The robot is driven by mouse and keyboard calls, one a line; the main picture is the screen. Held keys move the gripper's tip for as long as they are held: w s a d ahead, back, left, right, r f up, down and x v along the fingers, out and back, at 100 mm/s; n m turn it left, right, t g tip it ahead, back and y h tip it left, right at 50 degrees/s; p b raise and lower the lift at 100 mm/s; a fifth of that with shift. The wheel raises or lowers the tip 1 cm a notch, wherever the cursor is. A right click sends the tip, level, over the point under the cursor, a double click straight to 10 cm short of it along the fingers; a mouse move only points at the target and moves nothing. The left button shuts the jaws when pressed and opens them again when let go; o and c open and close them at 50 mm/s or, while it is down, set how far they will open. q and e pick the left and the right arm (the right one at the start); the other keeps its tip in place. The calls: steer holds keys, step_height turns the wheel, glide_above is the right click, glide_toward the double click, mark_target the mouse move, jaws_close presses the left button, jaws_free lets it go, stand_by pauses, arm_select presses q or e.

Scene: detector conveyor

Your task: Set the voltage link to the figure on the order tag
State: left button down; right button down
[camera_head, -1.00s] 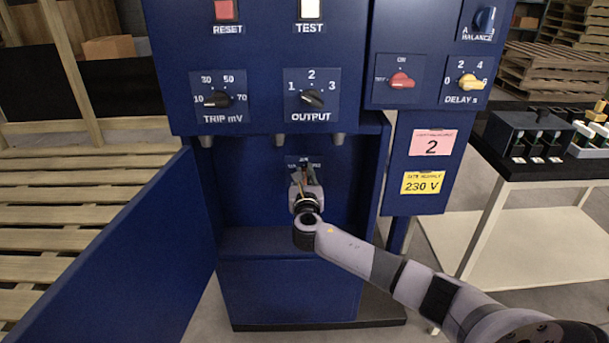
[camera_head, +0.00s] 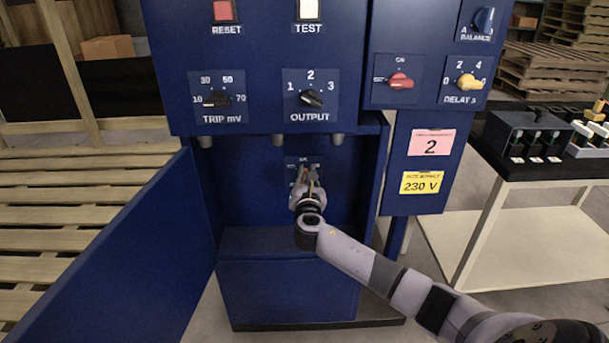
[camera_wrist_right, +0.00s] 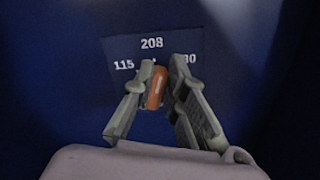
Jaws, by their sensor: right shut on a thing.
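The voltage link is an orange piece (camera_wrist_right: 156,88) in front of a dark plate (camera_wrist_right: 120,50) marked 115, 208 and a right-hand figure partly hidden, ending in 30. My right gripper (camera_wrist_right: 163,66) is shut on the link, one finger on each side. In the head view my right gripper (camera_head: 311,178) reaches into the open recess, covering part of the plate (camera_head: 291,168). A yellow tag (camera_head: 422,183) reads 230 V, and a pink tag (camera_head: 432,143) above it reads 2. My left gripper is not in view.
The open blue door (camera_head: 130,250) stands left of the recess. Above are the trip knob (camera_head: 217,98), output knob (camera_head: 311,98), red switch (camera_head: 400,81) and delay knob (camera_head: 469,81). A table (camera_head: 530,172) with dark and white parts stands at the right.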

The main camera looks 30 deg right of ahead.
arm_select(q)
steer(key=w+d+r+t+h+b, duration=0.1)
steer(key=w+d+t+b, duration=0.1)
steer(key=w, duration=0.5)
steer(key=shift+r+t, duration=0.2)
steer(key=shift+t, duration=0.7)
arm_select(e)
steer(key=shift+s+d+f+m, duration=0.1)
steer(key=shift+d+f+m, duration=0.05)
steer(key=shift+m, duration=1.3)
steer(key=shift+s+d+f+m, duration=0.1)
steer(key=shift+m, duration=1.3)
steer(key=shift+s+d+f+m, duration=0.1)
steer(key=shift+d+f+m, duration=0.05)
steer(key=shift+m, duration=1.3)
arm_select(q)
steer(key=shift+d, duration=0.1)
arm_select(e)
steer(key=c, duration=1.6)
jaws_free()
steer(key=v, duration=1.2)
